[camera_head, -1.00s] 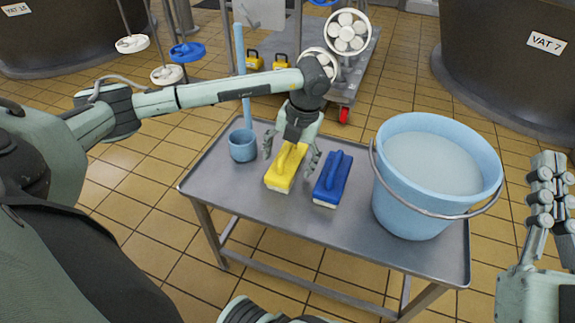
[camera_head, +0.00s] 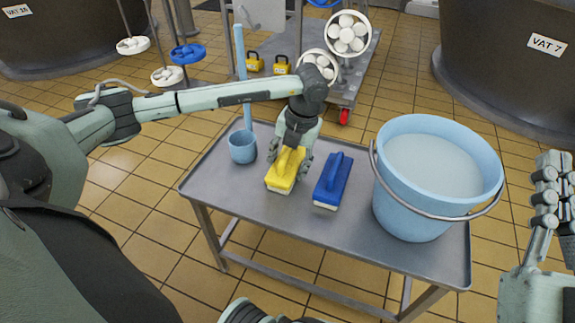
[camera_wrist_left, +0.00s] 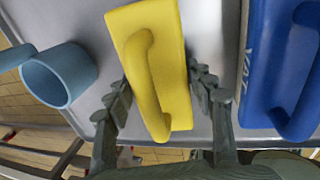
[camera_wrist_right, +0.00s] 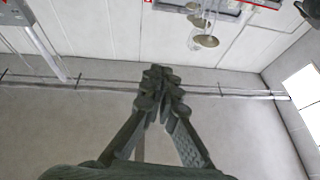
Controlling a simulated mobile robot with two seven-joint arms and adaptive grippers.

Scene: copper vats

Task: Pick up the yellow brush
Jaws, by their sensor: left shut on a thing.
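The yellow brush (camera_head: 283,176) lies on the metal table, its handle facing up. My left gripper (camera_head: 287,162) is above it with the fingers closed in on its two sides. In the left wrist view the yellow brush (camera_wrist_left: 150,45) is between the fingers of my left gripper (camera_wrist_left: 162,88), which is shut on it. I see no clear gap between brush and table. My right gripper (camera_head: 550,185) is at the right edge, away from the table; in the right wrist view its fingertips (camera_wrist_right: 160,85) are together and hold nothing.
A blue brush (camera_head: 332,182) lies just right of the yellow one. A large light-blue bucket (camera_head: 410,210) stands on the table's right part. A small blue cup-shaped scoop (camera_head: 242,148) with a long upright handle stands at left. The table's front strip (camera_head: 300,240) is clear.

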